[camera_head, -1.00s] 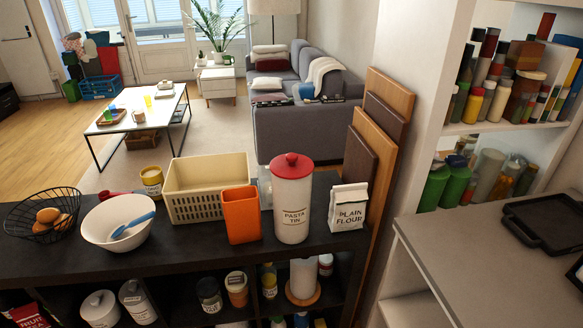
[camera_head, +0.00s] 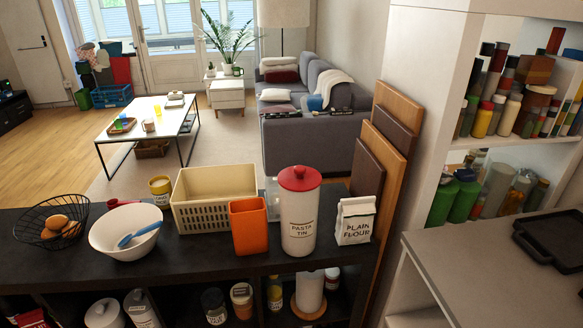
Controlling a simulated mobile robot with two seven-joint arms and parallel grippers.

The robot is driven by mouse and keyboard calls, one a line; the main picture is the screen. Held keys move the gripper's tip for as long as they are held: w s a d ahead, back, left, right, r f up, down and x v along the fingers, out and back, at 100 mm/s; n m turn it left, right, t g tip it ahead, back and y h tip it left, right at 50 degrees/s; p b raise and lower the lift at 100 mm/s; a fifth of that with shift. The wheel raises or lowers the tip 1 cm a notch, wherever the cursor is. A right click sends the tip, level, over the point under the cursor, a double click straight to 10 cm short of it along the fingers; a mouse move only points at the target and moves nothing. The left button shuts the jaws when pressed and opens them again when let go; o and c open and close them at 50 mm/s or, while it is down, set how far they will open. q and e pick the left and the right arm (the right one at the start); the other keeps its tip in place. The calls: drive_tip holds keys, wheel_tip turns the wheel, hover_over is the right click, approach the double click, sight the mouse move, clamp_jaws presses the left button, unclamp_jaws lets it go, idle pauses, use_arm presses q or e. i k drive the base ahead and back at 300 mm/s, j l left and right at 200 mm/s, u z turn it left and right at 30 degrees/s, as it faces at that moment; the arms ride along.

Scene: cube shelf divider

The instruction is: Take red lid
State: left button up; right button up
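The red lid (camera_head: 299,178) with a small knob sits on top of the white tin (camera_head: 299,225) labelled "PASTA TIN". The tin stands upright on the dark shelf top (camera_head: 185,265), between an orange container and a flour bag. Neither of my grippers shows in the head view.
The orange container (camera_head: 248,227) and the cream basket (camera_head: 214,197) stand left of the tin. The "PLAIN FLOUR" bag (camera_head: 357,220) stands to its right, before leaning wooden boards (camera_head: 397,112). A white bowl (camera_head: 122,230) and a wire basket (camera_head: 50,222) are further left.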

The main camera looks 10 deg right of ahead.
sight(300, 177)
drive_tip(key=i+l+u, duration=0.2)
drive_tip(key=i, duration=0.2)
drive_tip(key=i+u, duration=0.25)
drive_tip(key=i, duration=0.2)
